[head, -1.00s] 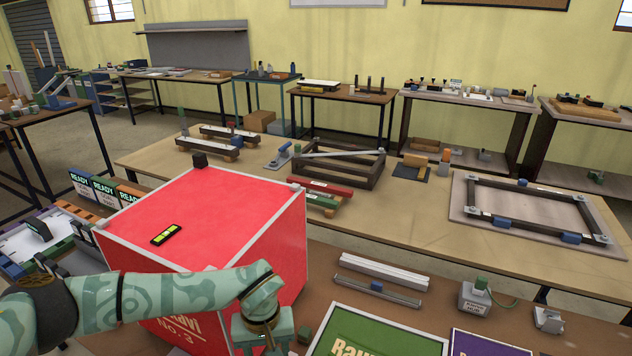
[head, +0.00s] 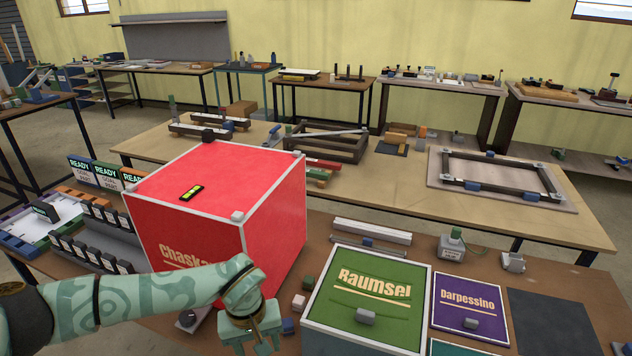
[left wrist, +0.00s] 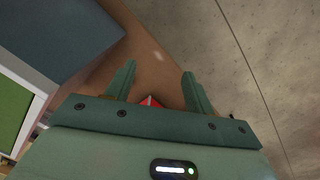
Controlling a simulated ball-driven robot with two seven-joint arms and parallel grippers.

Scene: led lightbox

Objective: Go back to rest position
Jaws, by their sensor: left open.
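My left gripper (head: 254,344) is low in the head view, in front of the red lightbox (head: 220,215) and left of the green Raumsel box (head: 365,290). The left wrist view shows its two fingers (left wrist: 158,85) apart with nothing between them. Below them are the brown table top and grey floor. A bit of red shows at the base of the fingers. My right gripper is not in view.
A purple Darpessino panel (head: 470,308) and a dark square mat (head: 551,322) lie to the right. Black stands (head: 85,252) are at left. A long wooden bench (head: 400,190) with frames stands behind.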

